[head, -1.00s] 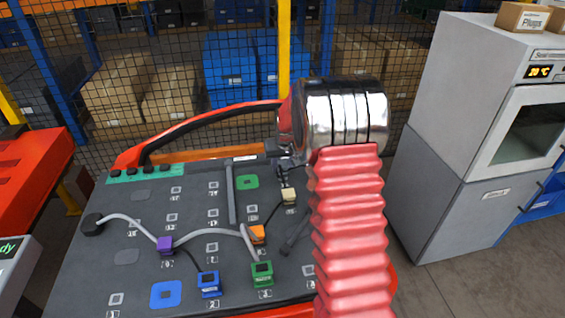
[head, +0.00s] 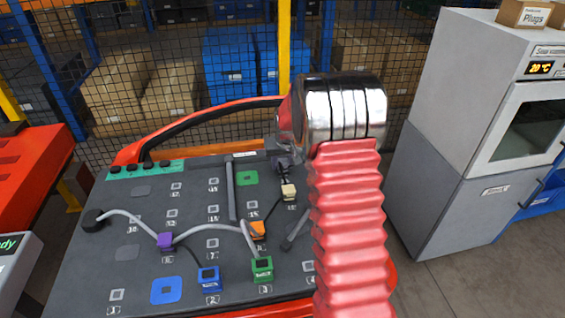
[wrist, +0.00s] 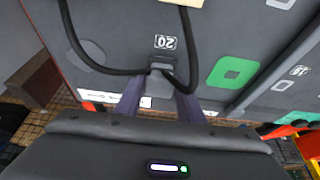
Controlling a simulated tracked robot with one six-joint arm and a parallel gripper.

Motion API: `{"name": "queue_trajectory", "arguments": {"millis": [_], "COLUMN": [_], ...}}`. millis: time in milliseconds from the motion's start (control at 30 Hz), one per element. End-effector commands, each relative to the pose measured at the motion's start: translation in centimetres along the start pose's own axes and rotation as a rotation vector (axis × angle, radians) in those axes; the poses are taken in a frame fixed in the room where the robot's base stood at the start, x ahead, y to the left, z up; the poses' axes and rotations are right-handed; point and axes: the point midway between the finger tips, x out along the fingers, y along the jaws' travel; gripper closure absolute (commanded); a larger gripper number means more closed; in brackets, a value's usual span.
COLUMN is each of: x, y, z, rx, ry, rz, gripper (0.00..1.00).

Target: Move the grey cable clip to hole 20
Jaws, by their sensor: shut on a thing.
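The grey cable clip (wrist: 161,75) shows in the wrist view between the tips of my gripper (wrist: 160,92), right by the label 20 (wrist: 165,42). My gripper is shut on it. A black cable (wrist: 112,70) runs to the clip from both sides in loops. Hole 20 itself is hidden behind the clip and fingers, so I cannot tell if the clip is seated or just above. In the head view my gripper (head: 283,163) is at the far right part of the board (head: 130,275), and the clip is too small to make out.
A cream clip (head: 289,192) with black cable sits just in front of my gripper. Orange (head: 257,230), green (head: 262,269), blue (head: 208,279) and purple (head: 165,240) clips stand nearer. A grey bar (head: 231,193) and green square (head: 247,178) lie to the left.

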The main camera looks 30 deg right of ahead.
Motion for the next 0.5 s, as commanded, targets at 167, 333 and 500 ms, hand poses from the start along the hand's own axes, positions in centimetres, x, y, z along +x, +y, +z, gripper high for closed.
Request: {"name": "queue_trajectory", "arguments": {"millis": [167, 333, 500], "x": [0.38, 0.74, 1.04], "y": [0.00, 0.00, -0.01], "z": [0.16, 0.34, 0.46], "rx": [0.000, 0.000, 0.000], "ry": [0.000, -0.001, -0.001], "rz": [0.000, 0.000, 0.000], "gripper": [1.00, 1.00, 1.00]}}
